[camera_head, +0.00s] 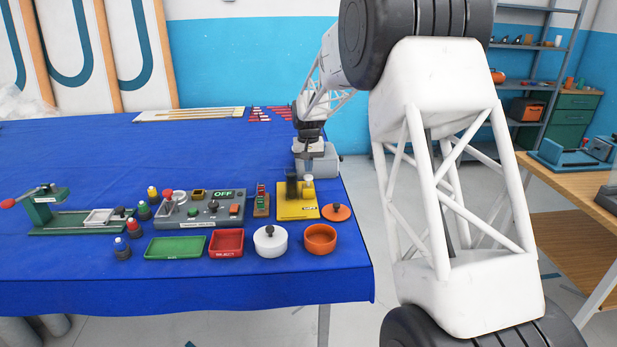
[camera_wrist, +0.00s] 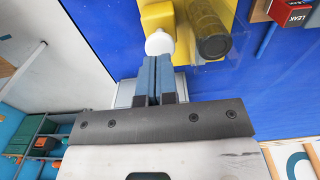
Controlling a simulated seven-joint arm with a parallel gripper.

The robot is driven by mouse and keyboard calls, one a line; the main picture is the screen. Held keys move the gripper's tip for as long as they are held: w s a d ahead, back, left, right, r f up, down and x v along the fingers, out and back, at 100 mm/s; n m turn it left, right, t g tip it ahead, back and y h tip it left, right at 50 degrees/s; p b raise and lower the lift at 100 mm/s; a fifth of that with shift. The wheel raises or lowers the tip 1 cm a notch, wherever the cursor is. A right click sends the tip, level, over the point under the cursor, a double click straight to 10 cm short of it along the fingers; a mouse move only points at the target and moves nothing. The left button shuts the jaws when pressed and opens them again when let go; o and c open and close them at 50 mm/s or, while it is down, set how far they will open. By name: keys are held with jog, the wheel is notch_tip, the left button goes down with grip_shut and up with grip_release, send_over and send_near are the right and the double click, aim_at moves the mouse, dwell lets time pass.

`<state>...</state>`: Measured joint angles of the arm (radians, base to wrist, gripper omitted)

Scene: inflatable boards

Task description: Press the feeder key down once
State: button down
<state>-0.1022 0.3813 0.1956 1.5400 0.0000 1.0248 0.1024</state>
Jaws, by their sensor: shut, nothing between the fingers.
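The feeder (camera_head: 297,208) is a yellow unit on the right part of the blue table, with a dark upright cylinder (camera_head: 291,186) on it. It also shows at the top of the wrist view (camera_wrist: 188,8), where the cylinder (camera_wrist: 212,40) is seen from above. A white rounded knob (camera_wrist: 159,43), which looks like the feeder key, sits at the end of a yellow part beside the cylinder. My gripper (camera_wrist: 153,60) is shut and empty, its blue fingertips right at the knob. I cannot tell whether they touch it. In the head view the fingertips are too small to make out.
A control box (camera_head: 200,209), a green tray (camera_head: 175,247), a red tray (camera_head: 226,243), a white pot (camera_head: 270,241) and an orange bowl (camera_head: 320,239) stand left of and in front of the feeder. An orange disc (camera_head: 336,212) lies at its right, near the table edge.

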aim_at(308, 176)
jog(key=shift+f, duration=2.3)
dwell(0.9)
jog(key=shift+r, duration=0.2)
dwell(0.4)
jog(key=shift+r, duration=4.35)
